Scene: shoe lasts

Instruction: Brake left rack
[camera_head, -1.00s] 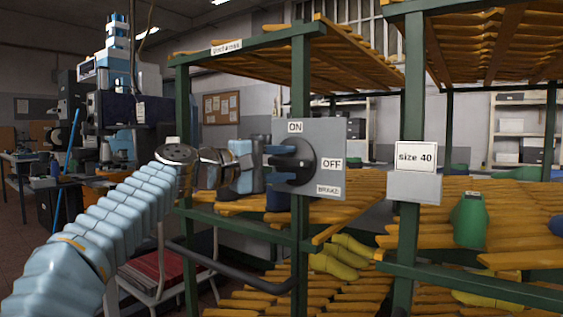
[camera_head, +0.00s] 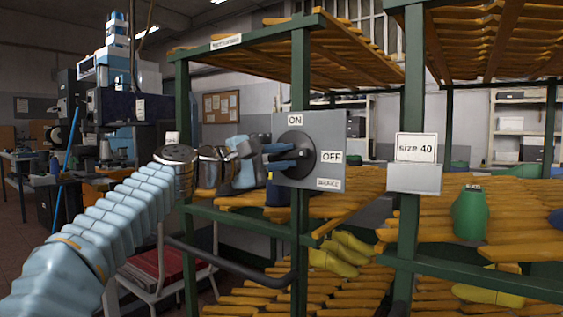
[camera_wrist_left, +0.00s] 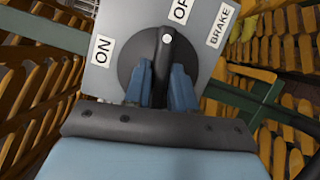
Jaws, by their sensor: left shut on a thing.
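The brake switch is a grey box (camera_head: 330,135) on a green rack post, with labels ON, OFF and BRAKE. Its round black dial (camera_head: 306,148) carries a black bar handle, seen in the left wrist view (camera_wrist_left: 167,50) with a white dot at its upper end. That end lies nearer the OFF label than ON in that view. My left gripper (camera_head: 286,160) reaches in from the left; its blue fingers are shut on the handle, one on each side (camera_wrist_left: 162,90). The fingers hide part of the handle and dial. My right gripper is not in view.
The green-framed left rack (camera_head: 183,140) has orange slatted shelves. A size 40 sign (camera_head: 416,149) hangs on a post to the right. A dark rail (camera_head: 235,275) runs below the gripper.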

